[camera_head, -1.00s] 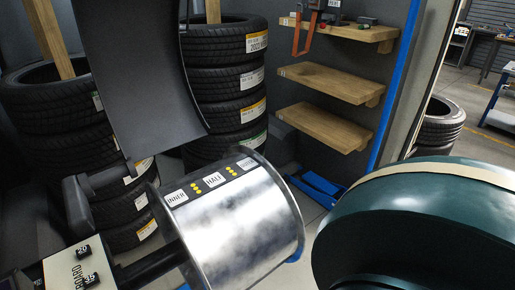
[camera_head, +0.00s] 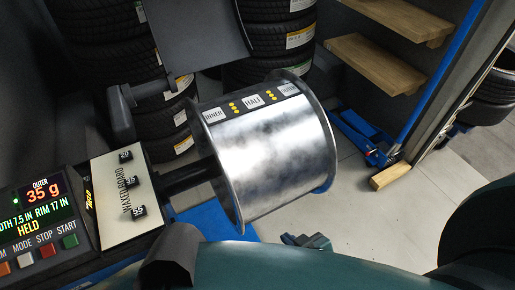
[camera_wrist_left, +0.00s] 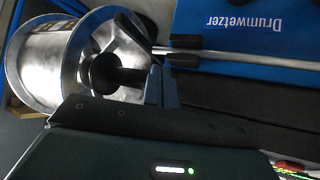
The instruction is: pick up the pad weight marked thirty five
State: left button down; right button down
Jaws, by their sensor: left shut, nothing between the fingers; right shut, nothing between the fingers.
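My right gripper (camera_head: 291,239) is small in the head view, below the wheel and well right of the board, shut and empty. My left gripper (camera_wrist_left: 160,84) is shut and empty in the left wrist view, close to the wheel and its shaft. No weight shows in that view.
A metal wheel (camera_head: 270,150) with inner, half and outer labels is on the balancer shaft, right of the board. The display (camera_head: 40,205) reads outer 35 g, held. Stacked tyres (camera_head: 265,40) stand behind. Blue "Drumwetzer" panel (camera_wrist_left: 285,50) and a rod are near my left gripper.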

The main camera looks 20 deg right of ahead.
aim_at(131, 182)
jog(key=k+j+z, duration=0.1)
jog(key=j+z, duration=0.3)
jog(key=k+j+z, duration=0.15)
jog(key=z, duration=0.25)
jog(key=k+j+z, duration=0.2)
jog(key=j+z, duration=0.2)
jog(key=j, duration=0.25)
